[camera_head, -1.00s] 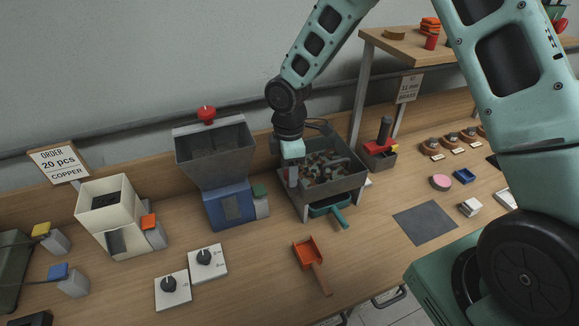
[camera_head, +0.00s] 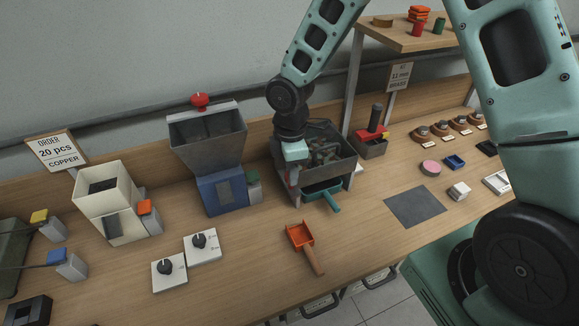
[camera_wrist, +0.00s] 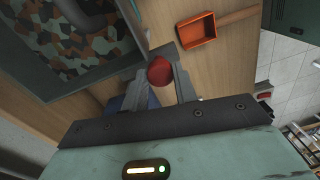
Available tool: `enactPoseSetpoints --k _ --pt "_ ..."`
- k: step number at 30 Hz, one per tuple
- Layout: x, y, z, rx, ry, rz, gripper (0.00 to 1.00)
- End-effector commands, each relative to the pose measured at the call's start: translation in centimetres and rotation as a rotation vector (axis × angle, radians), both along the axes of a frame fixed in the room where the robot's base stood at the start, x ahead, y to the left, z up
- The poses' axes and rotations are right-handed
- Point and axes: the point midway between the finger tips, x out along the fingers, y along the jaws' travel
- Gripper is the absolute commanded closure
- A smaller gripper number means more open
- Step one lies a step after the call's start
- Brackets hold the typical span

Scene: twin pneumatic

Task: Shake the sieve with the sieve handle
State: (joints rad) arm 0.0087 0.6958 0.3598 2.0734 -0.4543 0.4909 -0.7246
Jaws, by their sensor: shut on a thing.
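The sieve is a grey square box (camera_head: 335,171) on a stand in the head view, filled with mixed brown, grey and green pieces. Part of it also fills the upper left of the wrist view (camera_wrist: 95,78). The sieve handle is a red knob (camera_wrist: 160,71) at the sieve's near left side. My gripper (camera_wrist: 161,75) is shut on this knob, with one finger on each side. In the head view my gripper (camera_head: 293,180) points down at the sieve's left front corner, and the knob is mostly hidden there.
A teal scoop-like tray (camera_head: 325,196) sits under the sieve. An orange scoop (camera_head: 301,238) lies on the table in front. A blue-based hopper (camera_head: 221,193) stands to the left, and a red-topped device (camera_head: 372,140) to the right. A grey mat (camera_head: 415,206) lies at the right.

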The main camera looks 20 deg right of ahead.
Motion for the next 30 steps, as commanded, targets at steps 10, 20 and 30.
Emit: enactPoseSetpoints --k 10,20,30 --pt "0.0 0.1 0.0 0.001 -0.001 0.0 0.5" --pt "0.2 0.0 1.3 0.0 -0.004 0.0 0.5" --pt "0.6 -0.1 8.6 0.001 -0.008 -0.003 0.5"
